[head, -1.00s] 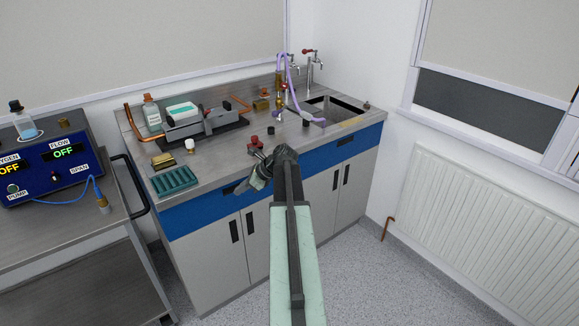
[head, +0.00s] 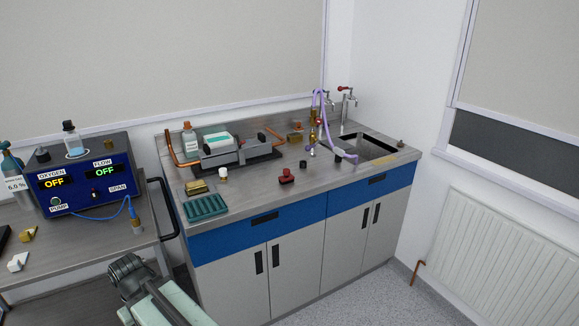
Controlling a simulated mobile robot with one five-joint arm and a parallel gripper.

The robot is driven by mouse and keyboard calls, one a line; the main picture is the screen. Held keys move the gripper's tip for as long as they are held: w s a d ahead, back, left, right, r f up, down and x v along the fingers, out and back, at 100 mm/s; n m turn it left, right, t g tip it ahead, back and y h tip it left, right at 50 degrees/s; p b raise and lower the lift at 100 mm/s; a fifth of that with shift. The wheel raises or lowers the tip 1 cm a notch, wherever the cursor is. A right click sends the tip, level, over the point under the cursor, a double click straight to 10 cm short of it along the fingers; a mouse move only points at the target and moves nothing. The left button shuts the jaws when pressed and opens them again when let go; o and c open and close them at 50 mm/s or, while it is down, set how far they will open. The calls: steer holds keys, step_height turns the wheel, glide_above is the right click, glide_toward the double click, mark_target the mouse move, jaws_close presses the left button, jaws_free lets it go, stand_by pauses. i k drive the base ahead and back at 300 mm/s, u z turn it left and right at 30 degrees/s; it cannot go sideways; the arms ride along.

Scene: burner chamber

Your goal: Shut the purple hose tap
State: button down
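The purple hose (head: 316,118) loops up at the back of the bench beside the sink (head: 372,150). One end runs down to a brass fitting on the bench and another lies at the sink's left edge. A silver tap (head: 331,100) stands behind the hose; its handle is too small to read as open or shut. A second tap with a red handle (head: 347,90) stands to its right. My gripper (head: 124,312) is at the lower left, in front of the trolley and far from the taps. Its fingers are mostly hidden, so their opening cannot be told.
The bench (head: 260,195) holds a red-topped piece (head: 286,176), a green rack (head: 206,206), a bottle (head: 190,138) and a burner apparatus (head: 235,150). The trolley (head: 90,250) with a blue control box (head: 85,180) stands left. Free floor (head: 340,295) lies in front of the cupboards.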

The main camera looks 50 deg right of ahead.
mark_target(308, 147)
steer(key=u, duration=1.35)
steer(key=k, duration=0.9)
steer(key=z, duration=1.45)
steer(key=i, duration=1)
